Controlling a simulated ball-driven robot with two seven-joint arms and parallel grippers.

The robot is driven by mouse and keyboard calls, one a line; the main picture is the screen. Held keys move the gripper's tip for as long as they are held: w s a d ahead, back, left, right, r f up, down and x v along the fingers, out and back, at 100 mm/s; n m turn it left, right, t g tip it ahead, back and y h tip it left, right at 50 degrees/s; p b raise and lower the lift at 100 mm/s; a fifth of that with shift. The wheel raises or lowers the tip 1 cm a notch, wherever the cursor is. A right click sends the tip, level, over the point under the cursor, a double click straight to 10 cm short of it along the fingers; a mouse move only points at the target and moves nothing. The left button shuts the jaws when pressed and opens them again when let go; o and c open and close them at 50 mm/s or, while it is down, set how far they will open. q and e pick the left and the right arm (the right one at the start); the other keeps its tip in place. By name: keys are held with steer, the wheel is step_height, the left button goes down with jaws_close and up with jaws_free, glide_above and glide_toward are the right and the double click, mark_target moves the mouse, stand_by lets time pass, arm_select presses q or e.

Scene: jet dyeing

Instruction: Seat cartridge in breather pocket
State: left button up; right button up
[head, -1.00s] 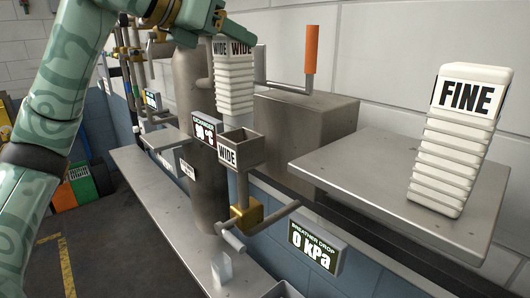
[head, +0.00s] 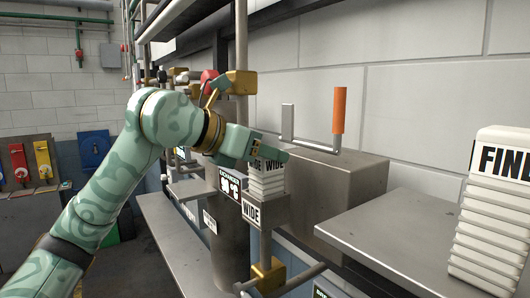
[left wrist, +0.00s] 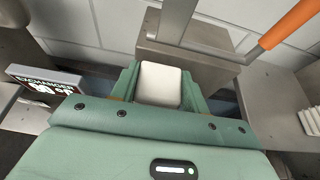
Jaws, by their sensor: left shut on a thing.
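My left gripper (head: 266,158) is shut on the top of the white ribbed WIDE cartridge (head: 266,180). In the left wrist view, the cartridge's pale top (left wrist: 160,84) sits between the green fingers. The cartridge stands about upright in line with the metal pocket labelled WIDE (head: 272,211). Its lower part is hidden behind the pocket's front wall, so it appears to be inside; how deep I cannot tell. A second white ribbed cartridge, labelled FINE (head: 490,215), stands on the metal shelf (head: 400,225) at the right. My right gripper is not in view.
A grey metal box (head: 345,195) and an orange-handled lever (head: 339,110) stand behind and right of the pocket. The exchanger display (head: 230,184) is close on the left. A brass valve block (head: 268,275) sits below the pocket. The shelf's left part is clear.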

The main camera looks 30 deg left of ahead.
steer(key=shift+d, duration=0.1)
arm_select(q)
steer(key=o, duration=0.9)
steer(key=shift+f, duration=0.2)
steer(key=o, duration=0.4)
steer(key=shift+r, duration=0.1)
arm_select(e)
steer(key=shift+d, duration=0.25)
arm_select(q)
steer(key=shift+o, duration=0.2)
steer(key=shift+r, duration=0.2)
steer(key=b+v, duration=0.2)
steer(key=v, duration=1)
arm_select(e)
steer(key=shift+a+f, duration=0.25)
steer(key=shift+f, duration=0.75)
arm_select(q)
steer(key=shift+d, duration=0.1)
